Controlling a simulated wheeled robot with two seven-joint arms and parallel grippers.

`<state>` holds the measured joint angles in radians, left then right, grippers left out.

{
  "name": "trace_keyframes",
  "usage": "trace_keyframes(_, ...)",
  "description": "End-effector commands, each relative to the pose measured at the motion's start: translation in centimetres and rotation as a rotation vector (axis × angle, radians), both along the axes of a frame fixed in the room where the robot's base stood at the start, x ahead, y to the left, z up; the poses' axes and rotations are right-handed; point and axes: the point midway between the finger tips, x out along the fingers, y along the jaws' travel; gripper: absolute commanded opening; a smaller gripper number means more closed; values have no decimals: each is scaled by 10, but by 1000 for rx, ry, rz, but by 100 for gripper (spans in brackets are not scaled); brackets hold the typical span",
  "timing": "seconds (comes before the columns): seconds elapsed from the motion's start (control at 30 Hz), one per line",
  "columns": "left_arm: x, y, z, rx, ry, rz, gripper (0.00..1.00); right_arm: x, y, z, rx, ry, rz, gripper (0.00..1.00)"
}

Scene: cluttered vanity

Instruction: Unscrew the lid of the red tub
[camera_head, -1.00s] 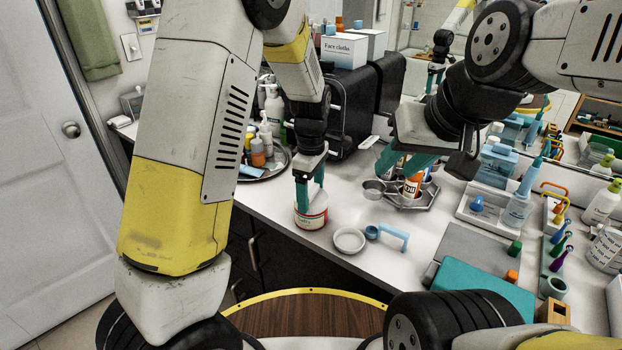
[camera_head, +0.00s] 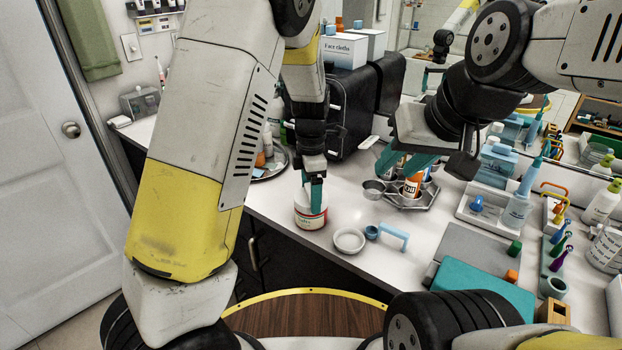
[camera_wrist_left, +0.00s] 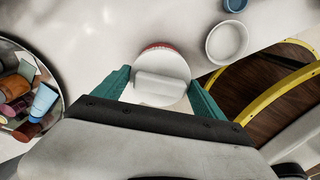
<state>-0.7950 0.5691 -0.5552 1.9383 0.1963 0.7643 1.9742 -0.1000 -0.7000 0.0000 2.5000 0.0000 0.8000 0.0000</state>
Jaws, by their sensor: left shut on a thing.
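The red tub (camera_head: 310,215) stands upright near the counter's front edge, with a red and white side and label. Its white lid (camera_wrist_left: 162,88) has a raised bar across the top in the left wrist view, with a red edge showing behind. My left gripper (camera_head: 316,195) points down from above, shut on the lid, with a teal finger on either side. In the head view its fingers line up almost edge-on and cover part of the lid. My right gripper (camera_head: 398,170) is open above an orange bottle (camera_head: 412,187), its fingers apart.
A metal tray (camera_head: 408,203) holds the orange bottle. A round tray (camera_head: 270,172) of bottles and a black cabinet (camera_head: 350,112) stand behind. Grey and teal mats lie right.

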Motion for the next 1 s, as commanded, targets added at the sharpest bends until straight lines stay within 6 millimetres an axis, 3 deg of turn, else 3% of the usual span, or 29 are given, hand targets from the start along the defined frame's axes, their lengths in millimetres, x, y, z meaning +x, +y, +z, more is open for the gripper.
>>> trace_keyframes(0.13,-1,0,-2,2,3,127,32,0,0,0,0,0,0,36)
trace_keyframes(0.43,-1,0,-2,2,4,159,32,0,0,0,0,0,0,36)
trace_keyframes(0.7,-2,0,-2,3,3,504,32,0,0,0,0,0,0,36)
trace_keyframes(1.0,-2,0,-2,3,4,539,32,0,0,0,0,0,0,36)
